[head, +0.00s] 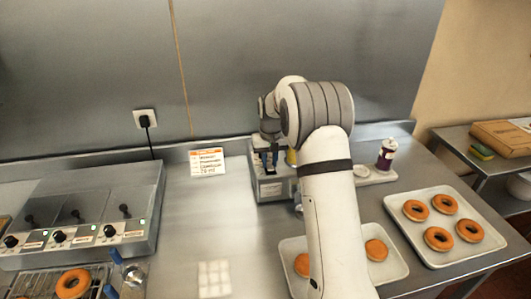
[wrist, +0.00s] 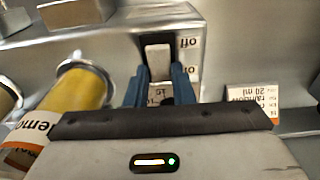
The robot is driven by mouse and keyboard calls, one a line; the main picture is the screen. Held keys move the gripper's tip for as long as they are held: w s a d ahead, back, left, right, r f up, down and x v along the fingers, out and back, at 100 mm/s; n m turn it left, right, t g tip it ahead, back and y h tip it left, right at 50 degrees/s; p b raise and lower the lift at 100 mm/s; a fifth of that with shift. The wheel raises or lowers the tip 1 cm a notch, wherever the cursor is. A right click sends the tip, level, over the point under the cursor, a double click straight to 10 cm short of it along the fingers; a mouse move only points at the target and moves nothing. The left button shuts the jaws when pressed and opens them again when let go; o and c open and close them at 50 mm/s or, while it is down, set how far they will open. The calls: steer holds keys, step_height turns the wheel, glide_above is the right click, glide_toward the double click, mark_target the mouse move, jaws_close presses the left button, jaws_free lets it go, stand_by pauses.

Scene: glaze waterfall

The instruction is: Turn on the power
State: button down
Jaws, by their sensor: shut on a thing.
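A grey metal machine (head: 270,190) stands at the back middle of the counter, partly hidden by my arm. In the head view my gripper (head: 269,157) is at the machine's top, pointing down.
A yellow tube labelled "lemo..." (wrist: 78,88) stands close left of my fingers in the wrist view. A note card (head: 207,161) leans at the back wall. A fryer-like unit (head: 85,215) stands left. Trays of doughnuts (head: 455,262) and a purple-white bottle (head: 386,153) are right.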

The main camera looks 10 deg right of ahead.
mark_target(270, 165)
steer(key=shift+w+g, duration=0.1)
steer(key=shift+g, duration=0.2)
steer(key=c, duration=1.2)
jaws_free()
steer(key=shift+c, duration=0.2)
step_height(270, 165, up, 8)
steer(key=shift+f+b, duration=0.25)
steer(key=shift+b, duration=0.5)
steer(key=shift+r, duration=0.15)
